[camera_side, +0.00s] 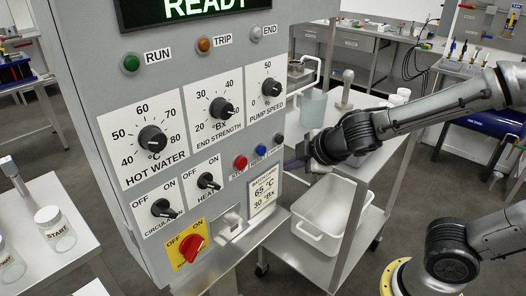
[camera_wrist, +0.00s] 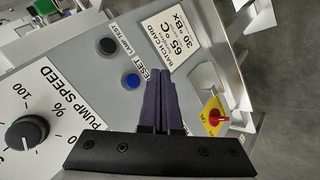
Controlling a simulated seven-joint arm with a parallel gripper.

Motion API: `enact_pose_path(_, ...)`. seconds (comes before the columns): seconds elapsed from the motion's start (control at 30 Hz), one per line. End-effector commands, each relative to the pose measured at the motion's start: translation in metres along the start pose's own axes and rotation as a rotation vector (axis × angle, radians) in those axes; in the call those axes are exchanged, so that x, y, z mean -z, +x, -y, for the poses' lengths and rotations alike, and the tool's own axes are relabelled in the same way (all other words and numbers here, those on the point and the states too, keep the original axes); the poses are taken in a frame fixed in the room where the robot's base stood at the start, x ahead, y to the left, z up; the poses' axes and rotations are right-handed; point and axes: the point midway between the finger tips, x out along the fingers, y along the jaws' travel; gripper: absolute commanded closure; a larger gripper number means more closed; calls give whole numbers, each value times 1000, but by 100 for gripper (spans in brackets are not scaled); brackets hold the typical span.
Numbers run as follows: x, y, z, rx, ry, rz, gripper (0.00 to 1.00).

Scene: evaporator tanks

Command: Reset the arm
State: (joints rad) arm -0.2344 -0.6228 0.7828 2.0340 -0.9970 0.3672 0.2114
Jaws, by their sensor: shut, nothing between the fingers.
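My gripper (camera_side: 290,164) is at the right edge of the grey control panel (camera_side: 225,62), its fingers close to the panel front. In the wrist view the dark purple fingers (camera_wrist: 160,74) lie together with nothing between them. They point at the area between the batch card (camera_wrist: 182,40) and the blue RESET button (camera_wrist: 131,81). I cannot tell whether the tips touch the panel. The black LAMP TEST button (camera_wrist: 107,45) is beside the blue one. The display (camera_side: 200,8) reads READY in green.
The panel carries the HOT WATER (camera_side: 152,139), END STRENGTH (camera_side: 221,108) and PUMP SPEED (camera_side: 271,87) knobs, and a red switch (camera_side: 192,247) on yellow. A trolley with a white tub (camera_side: 335,207) stands below my arm. Jars (camera_side: 55,228) stand on a bench at left.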

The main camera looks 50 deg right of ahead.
Motion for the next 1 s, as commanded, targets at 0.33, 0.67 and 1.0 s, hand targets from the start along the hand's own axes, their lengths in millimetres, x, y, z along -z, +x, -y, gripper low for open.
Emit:
enact_pose_path(0.33,-8,-33,-41,-81,137,-18,100)
enact_pose_path(0.67,-83,-134,-18,0,740,105,100)
enact_pose_path(1.0,-91,-159,58,265,910,198,100)
